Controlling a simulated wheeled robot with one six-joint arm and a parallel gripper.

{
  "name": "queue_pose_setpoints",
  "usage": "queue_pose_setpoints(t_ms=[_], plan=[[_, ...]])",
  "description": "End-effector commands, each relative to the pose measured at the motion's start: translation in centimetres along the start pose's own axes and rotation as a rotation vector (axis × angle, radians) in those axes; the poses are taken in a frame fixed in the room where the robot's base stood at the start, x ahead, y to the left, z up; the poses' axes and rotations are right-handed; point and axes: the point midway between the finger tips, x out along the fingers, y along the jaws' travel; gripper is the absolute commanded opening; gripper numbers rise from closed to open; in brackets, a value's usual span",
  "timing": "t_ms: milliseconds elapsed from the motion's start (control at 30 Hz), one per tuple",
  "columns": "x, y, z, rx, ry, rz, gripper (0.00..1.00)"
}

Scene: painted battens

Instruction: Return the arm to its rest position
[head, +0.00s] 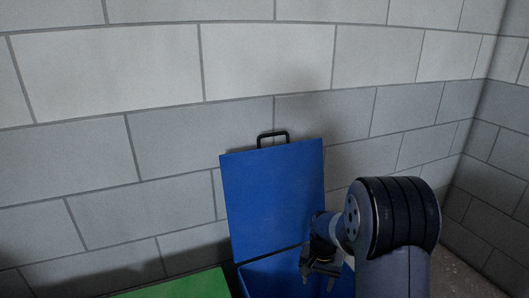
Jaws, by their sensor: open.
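My gripper (321,268) shows in the head view at the bottom, right of centre, below my arm's dark wrist. It is open, and I see nothing between its fingers. It is over or in front of the opening of a blue box (262,277), and I cannot tell how far inside it reaches. The box's blue lid (270,195) stands raised against the wall side, with a black handle (273,136) on its top edge. My arm hides the right part of the box, and its inside is mostly out of view.
A green surface (180,287) lies left of the box at the bottom edge. A grey block wall (110,75) runs behind everything and meets another wall (497,165) at the right. A bit of floor (470,272) shows at the lower right. The space above the lid is clear.

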Motion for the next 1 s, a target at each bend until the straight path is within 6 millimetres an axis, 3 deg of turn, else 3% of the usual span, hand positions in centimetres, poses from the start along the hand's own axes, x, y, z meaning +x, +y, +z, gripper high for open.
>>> queue_pose_setpoints(t_ms=[200, 633, 1000], plan=[[-1.3, 0.0, 0.0, 0.000, 0.001, 0.000, 0.55], [-1.1, 0.0, 0.0, 0.000, 0.000, 0.000, 0.55], [2.9, 0.0, 0.0, 0.000, -0.002, 0.001, 0.55]])
